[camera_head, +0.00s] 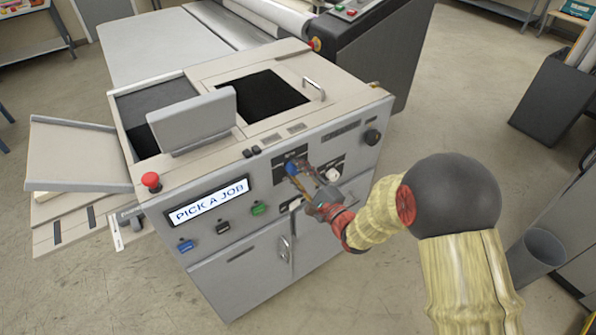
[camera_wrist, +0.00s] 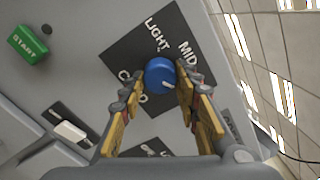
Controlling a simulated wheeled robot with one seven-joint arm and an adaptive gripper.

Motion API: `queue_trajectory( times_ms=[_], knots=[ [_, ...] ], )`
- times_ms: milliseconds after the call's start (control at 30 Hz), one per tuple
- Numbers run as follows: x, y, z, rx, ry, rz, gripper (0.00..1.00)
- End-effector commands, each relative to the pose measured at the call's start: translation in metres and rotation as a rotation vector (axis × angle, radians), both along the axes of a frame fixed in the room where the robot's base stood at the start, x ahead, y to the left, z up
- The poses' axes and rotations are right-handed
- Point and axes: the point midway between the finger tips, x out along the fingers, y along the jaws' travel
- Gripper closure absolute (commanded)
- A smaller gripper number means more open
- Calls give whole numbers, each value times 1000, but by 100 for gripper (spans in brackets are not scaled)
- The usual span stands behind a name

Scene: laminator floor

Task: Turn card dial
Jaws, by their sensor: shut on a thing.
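The card dial is a round blue knob (camera_wrist: 160,74) on a black plate (camera_wrist: 125,50) in the machine's front panel. The wrist view shows the words LIGHT and MID above it and a word partly hidden by a finger at its lower left. A white mark on the knob sits at its lower right. My gripper (camera_wrist: 157,80) has a finger on each side of the knob and is shut on it. In the head view my gripper (camera_head: 303,178) reaches the panel from the right, and the blue knob (camera_head: 291,168) shows at its tips.
The panel carries a screen (camera_head: 208,201) reading PICK A JOB, a green START button (camera_head: 259,208), a white knob (camera_head: 333,174) and a black knob (camera_head: 373,137). Open floor lies right of the machine.

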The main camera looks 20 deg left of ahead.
Motion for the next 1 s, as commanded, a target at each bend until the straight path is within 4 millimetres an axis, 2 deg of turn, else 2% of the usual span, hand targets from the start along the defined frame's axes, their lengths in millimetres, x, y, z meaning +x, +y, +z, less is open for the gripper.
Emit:
queue_trajectory(
  times_ms=[433, 467, 767, 1000],
  knots=[
    [0, -1, -2, 5, 13, -2, 93],
    [0, -1, -2, 5, 13, -2, 67],
    [0, 0, -1, 5, 10, -1, 50],
    [0, 0, -1, 6, 9, 0, 50]
  ],
)
